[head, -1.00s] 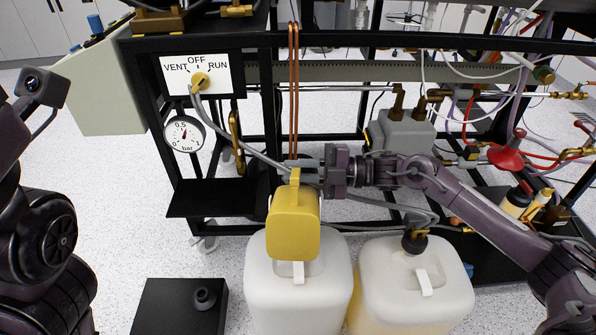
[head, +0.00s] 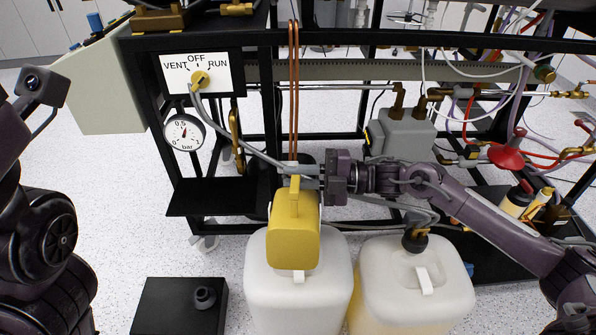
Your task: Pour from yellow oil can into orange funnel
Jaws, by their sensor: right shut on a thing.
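The yellow oil can (head: 292,234) hangs in my right gripper (head: 308,172), which is shut on it near its top. The can is above the left white jug and hides part of the jug's top. Its spout cannot be made out. No plainly orange funnel shows; one may be hidden behind the can.
Two white jugs stand side by side, the left one (head: 298,305) and the right one (head: 415,295). A black frame holds a dial gauge (head: 184,133) and an empty black shelf (head: 218,197). A black block (head: 180,308) lies on the floor at lower left.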

